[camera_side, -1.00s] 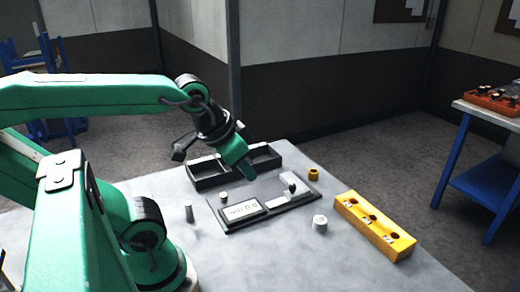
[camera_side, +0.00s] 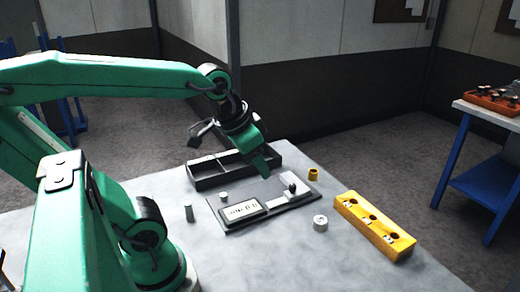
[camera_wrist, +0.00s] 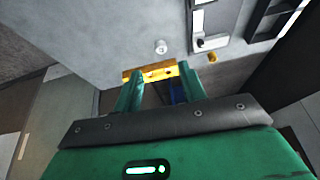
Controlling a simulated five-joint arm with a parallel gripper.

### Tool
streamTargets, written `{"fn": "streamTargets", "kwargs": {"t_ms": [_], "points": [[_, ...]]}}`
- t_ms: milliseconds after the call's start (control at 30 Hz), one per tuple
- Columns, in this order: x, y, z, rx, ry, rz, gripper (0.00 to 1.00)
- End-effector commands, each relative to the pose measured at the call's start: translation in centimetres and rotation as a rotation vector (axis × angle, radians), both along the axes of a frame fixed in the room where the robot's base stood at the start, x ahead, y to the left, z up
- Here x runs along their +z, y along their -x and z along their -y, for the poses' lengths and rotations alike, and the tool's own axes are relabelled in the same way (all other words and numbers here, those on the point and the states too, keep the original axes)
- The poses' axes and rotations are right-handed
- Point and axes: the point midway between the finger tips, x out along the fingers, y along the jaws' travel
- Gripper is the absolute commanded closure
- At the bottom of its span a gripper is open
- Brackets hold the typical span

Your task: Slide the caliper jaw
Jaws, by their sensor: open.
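The caliper is a dark flat plate (camera_side: 245,192) on the grey table, with a framed display (camera_side: 242,209), a pale bar and a pale jaw (camera_side: 303,190) bearing a small dark knob (camera_side: 293,187). The display's characters are too small to read surely. My gripper (camera_side: 266,174) hangs over the plate's far middle, left of the knob, and appears apart from it. In the wrist view my gripper (camera_wrist: 160,72) is open, its two green fingers spread with nothing held. Part of the caliper (camera_wrist: 198,20) shows there near the top, beyond the right finger.
A yellow block with several holes (camera_side: 375,226) lies right of the plate. A white cylinder (camera_side: 320,223) and a yellow ring (camera_side: 314,174) stand near it. A black divided tray (camera_side: 207,180) lies behind. A grey pin (camera_side: 189,213) stands at left; a small white cylinder (camera_side: 224,197) sits on the plate.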

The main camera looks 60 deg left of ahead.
Motion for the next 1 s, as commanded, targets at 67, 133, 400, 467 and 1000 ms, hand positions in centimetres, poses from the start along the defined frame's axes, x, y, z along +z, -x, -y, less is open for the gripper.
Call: {"fn": "streamTargets", "kwargs": {"t_ms": [67, 133, 400, 467, 1000], "points": [[0.0, -1.3, -0.5, -0.007, -0.009, -0.030, 0.59], [-0.1, -2.3, -0.9, -0.018, -0.017, -0.054, 0.59], [-1.0, -6.6, -2.8, -0.059, -0.041, -0.142, 0.59], [-1.3, -7.5, -3.3, -0.069, -0.045, -0.163, 0.59], [-7.2, -15.3, -8.6, -0.162, -0.048, -0.338, 0.59]]}}
